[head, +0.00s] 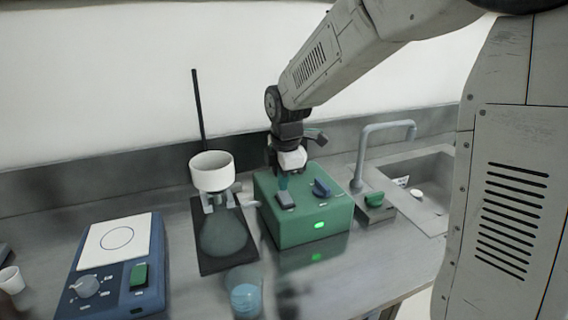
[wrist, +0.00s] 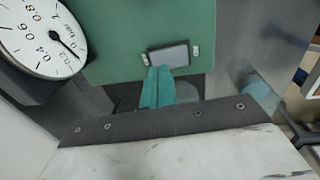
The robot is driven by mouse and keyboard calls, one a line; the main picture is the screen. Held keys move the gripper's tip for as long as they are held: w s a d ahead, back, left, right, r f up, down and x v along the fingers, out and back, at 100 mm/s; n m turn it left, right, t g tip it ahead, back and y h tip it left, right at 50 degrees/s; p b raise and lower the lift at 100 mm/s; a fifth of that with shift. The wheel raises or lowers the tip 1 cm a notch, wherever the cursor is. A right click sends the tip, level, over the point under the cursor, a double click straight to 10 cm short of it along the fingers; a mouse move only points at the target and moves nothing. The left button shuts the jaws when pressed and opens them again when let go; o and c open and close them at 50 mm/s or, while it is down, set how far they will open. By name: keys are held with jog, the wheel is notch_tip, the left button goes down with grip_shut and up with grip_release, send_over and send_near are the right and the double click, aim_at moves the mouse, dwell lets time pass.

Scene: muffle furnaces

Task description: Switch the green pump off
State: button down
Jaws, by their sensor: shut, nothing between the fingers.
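The green pump (head: 290,230) is a box on the bench with a lit green light (head: 320,225) on its front. My gripper (head: 283,186) points down over the pump's top, just behind the grey switch. In the wrist view its teal fingers (wrist: 158,72) are together and empty, with their tips at the near edge of the grey switch (wrist: 170,55). I cannot tell whether they touch it. The pump's green top (wrist: 115,55) also shows there.
A flask (head: 223,236) with a white funnel (head: 212,172) stands left of the pump. A blue hotplate (head: 150,290) is further left. A beaker (head: 245,298) stands in front. A tap (head: 360,160) and sink are at right. A round gauge (wrist: 40,38) shows beside the pump.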

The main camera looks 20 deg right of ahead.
aim_at(288, 203)
jog(key=shift+w+f, duration=0.1)
jog(key=shift+f, duration=0.75)
jog(key=shift+w+f, duration=0.1)
jog(key=shift+f+g, duration=0.1)
jog(key=shift+g, duration=0.2)
jog(key=shift+s, duration=0.8)
jog(key=shift+r, duration=0.25)
notch_tip(288, 203, up, 14)
jog(key=s, duration=0.2)
jog(key=shift+f, duration=0.15)
